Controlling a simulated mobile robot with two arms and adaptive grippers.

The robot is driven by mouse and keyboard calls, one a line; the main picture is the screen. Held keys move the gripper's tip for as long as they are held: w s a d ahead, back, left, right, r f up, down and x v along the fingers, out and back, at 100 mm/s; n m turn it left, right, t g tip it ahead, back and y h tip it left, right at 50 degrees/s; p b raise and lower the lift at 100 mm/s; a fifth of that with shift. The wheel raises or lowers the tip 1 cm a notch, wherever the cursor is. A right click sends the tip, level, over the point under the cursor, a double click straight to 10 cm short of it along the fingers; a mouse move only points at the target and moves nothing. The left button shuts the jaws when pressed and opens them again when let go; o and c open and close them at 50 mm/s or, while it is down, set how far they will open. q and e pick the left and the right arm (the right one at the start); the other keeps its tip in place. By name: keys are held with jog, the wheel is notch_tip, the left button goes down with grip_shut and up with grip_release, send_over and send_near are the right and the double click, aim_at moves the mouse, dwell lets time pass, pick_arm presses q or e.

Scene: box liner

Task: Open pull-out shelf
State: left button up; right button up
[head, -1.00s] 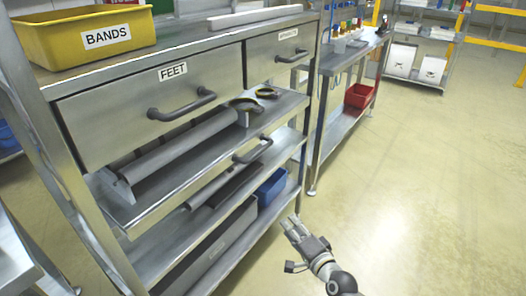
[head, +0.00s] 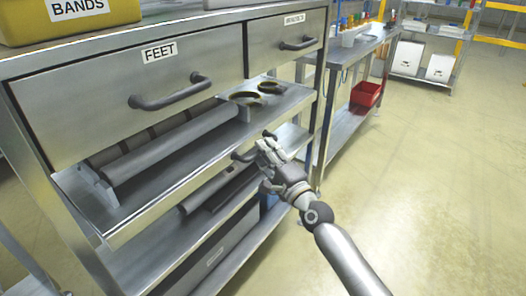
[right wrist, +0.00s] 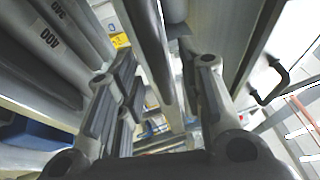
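The pull-out shelf (head: 165,193) is a metal tray under the FEET drawer, with a roller and dark ring-shaped parts on it. Its dark handle (head: 240,156) is on the front edge, partly hidden by my right gripper (head: 265,150). The right gripper is right at this handle. In the right wrist view, my right gripper's fingers (right wrist: 160,100) are spread apart. A grey bar (right wrist: 148,40), apparently the handle, runs between them; I cannot tell whether they touch it. My left gripper is not in view.
The FEET drawer (head: 130,95) and a smaller drawer (head: 285,48) above are shut, with handles sticking out. A yellow BANDS bin (head: 25,25) stands on top. A side bench with a red bin (head: 366,94) is behind. The floor at right (head: 440,180) is clear.

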jog(key=shift+x, duration=0.9)
grip_shut()
